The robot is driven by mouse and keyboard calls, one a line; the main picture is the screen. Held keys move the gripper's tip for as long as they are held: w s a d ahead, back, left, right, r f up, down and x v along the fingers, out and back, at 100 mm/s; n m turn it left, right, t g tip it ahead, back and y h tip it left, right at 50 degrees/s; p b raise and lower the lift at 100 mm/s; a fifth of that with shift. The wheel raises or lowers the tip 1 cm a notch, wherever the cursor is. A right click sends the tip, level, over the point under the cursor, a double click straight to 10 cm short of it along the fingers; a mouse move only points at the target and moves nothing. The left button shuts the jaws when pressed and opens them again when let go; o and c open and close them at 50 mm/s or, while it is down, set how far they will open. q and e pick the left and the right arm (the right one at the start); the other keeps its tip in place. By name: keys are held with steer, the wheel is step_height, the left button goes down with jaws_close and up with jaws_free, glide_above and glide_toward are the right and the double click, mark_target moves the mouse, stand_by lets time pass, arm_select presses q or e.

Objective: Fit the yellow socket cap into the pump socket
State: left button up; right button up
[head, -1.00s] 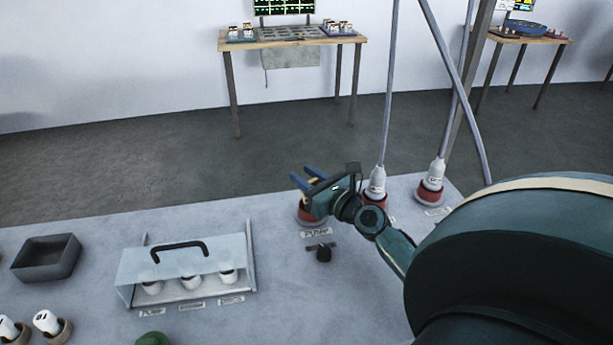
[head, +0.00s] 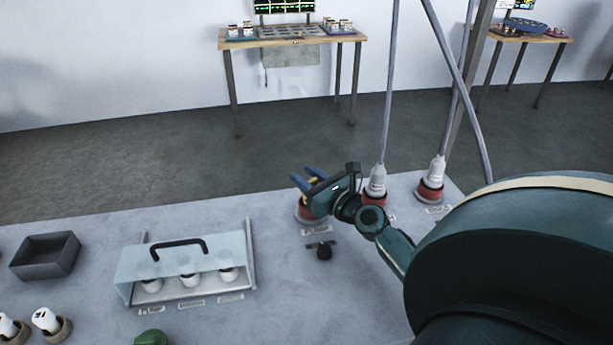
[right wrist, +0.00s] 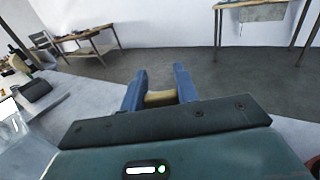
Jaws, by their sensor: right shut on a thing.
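My right gripper (head: 306,181) is over the leftmost red socket (head: 305,212), the pump socket, with its blue fingers closed on the yellow socket cap (head: 308,194). In the right wrist view the cap (right wrist: 160,98) sits between the two blue fingers (right wrist: 158,84). In the head view the cap is low between the fingers, at the socket's top. Fingers and hand cover part of both, so I cannot tell whether the cap is seated. My left gripper is not in view.
Two red sockets with white plugs and cables stand right of the gripper (head: 376,183) (head: 431,180). A clear cover with a black handle (head: 180,245) stands over white pieces. A grey open box (head: 46,256) is at left.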

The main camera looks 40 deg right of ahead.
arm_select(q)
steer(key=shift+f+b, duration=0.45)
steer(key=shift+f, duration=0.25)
arm_select(e)
steer(key=shift+f, duration=0.55)
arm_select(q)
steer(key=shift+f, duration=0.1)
arm_select(e)
steer(key=shift+f, duration=0.15)
arm_select(q)
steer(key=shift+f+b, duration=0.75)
steer(key=shift+b, duration=0.3)
arm_select(e)
steer(key=shift+f, duration=1.05)
steer(key=o, duration=1.1)
steer(key=shift+c, duration=0.2)
steer(key=shift+s+f, duration=0.15)
steer(key=shift+s, duration=0.55)
steer(key=s+b, duration=0.3)
steer(key=s, duration=0.7)
steer(key=shift+s+d, duration=0.15)
steer(key=shift+s, duration=0.45)
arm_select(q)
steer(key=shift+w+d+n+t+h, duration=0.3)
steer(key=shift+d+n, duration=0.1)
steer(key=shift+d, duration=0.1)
arm_select(e)
steer(key=shift+s+r, duration=0.2)
steer(key=shift+s, duration=0.1)
